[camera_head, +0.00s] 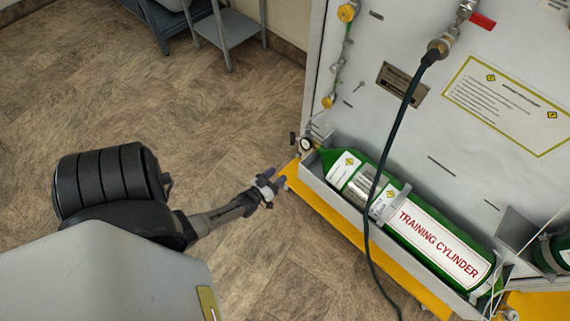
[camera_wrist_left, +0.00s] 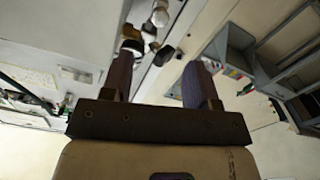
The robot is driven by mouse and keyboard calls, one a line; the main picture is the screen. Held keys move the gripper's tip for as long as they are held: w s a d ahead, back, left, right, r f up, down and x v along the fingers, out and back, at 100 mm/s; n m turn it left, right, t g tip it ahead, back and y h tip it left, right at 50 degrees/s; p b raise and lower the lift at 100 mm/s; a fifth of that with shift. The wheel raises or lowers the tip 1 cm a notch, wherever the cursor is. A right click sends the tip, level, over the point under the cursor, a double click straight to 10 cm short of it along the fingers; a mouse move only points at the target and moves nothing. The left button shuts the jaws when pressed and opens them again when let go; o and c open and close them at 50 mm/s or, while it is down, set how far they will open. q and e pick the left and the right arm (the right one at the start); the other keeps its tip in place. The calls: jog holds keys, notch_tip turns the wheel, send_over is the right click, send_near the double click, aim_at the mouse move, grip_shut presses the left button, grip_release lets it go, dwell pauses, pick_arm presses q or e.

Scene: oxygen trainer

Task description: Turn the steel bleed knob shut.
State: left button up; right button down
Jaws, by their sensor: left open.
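My left gripper (camera_head: 276,179) is open, with nothing between its fingers. It is over the floor, just left of the yellow-edged tray and short of the cylinder's valve end. In the left wrist view the two fingers of my left gripper (camera_wrist_left: 158,78) stand apart, with a cluster of small fittings (camera_wrist_left: 151,26) beyond their tips. The green training cylinder (camera_head: 405,225) lies in the tray, with a gauge (camera_head: 306,144) and a dark handle at its upper left end. The steel bleed knob is too small to pick out surely among these fittings. My right gripper is not in view.
The grey cabinet panel (camera_head: 430,140) rises behind the cylinder. A dark hose (camera_head: 393,130) hangs from a fitting with a red lever (camera_head: 482,20) across the cylinder. A grey side table (camera_head: 228,35) stands at the back. The floor left of the tray is clear.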

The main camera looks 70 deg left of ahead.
pick_arm(q)
jog(key=shift+v, duration=1.7)
